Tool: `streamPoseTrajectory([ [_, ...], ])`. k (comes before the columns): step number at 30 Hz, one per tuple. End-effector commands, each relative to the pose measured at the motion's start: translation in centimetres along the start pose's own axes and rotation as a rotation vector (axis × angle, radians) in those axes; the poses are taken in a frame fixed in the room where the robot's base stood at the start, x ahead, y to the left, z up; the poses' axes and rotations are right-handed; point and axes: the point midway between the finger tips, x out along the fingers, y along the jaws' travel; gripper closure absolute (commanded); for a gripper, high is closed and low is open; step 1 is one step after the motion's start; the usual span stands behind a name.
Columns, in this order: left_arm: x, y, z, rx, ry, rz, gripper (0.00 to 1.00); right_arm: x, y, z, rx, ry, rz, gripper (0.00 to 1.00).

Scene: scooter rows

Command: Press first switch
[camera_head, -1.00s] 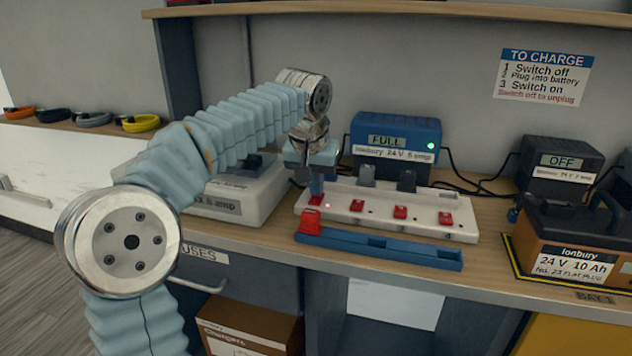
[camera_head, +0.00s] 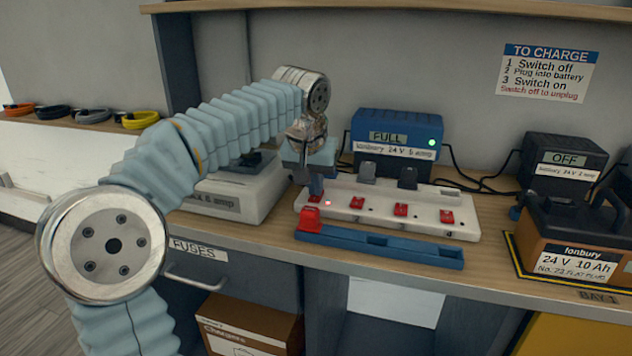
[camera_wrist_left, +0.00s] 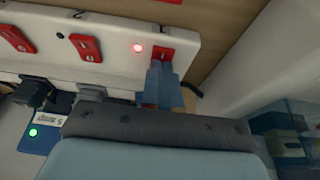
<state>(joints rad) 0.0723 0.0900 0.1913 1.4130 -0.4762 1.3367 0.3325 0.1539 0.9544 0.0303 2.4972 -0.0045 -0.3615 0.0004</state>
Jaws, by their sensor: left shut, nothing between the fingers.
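The white switch strip (camera_head: 385,217) lies on the workbench with several red rocker switches along it. The first switch is at its left end, under my left gripper (camera_head: 316,192). The left wrist view shows this first red switch (camera_wrist_left: 160,55) right at the closed blue fingertips (camera_wrist_left: 162,68); they look to be touching it. A red light (camera_wrist_left: 137,48) glows beside it. The neighbouring red switch (camera_wrist_left: 86,47) shows no light. My left gripper points down, shut and empty. My right gripper is not in view.
A blue rail with a red block (camera_head: 385,247) lies along the front of the strip. A blue charger (camera_head: 396,135) marked FULL stands behind, a dark charger (camera_head: 563,165) marked OFF at the right. A battery (camera_head: 575,250) sits at the right. A pale charger (camera_head: 238,190) is at the left.

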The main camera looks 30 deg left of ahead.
Motion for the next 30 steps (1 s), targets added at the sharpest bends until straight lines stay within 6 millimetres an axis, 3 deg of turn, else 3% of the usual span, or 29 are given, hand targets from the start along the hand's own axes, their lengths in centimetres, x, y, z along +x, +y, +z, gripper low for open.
streamPoseTrajectory([
  [2,1.1,-0.1,0.7,0.002,-0.038,-0.007,1.00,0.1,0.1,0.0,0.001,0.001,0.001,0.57],
  [7,-0.3,-0.2,0.1,0.001,-0.032,-0.007,1.00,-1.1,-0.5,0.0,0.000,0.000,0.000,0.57],
  [10,-2.2,-0.4,-0.7,0.000,-0.022,-0.005,1.00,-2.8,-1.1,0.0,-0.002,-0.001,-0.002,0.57],
  [21,-10.6,-0.5,-0.6,0.002,0.002,0.000,1.00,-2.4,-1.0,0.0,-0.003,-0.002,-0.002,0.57],
  [30,-14.0,-0.6,-0.6,0.002,0.001,-0.001,1.00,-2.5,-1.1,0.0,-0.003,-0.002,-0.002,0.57],
])
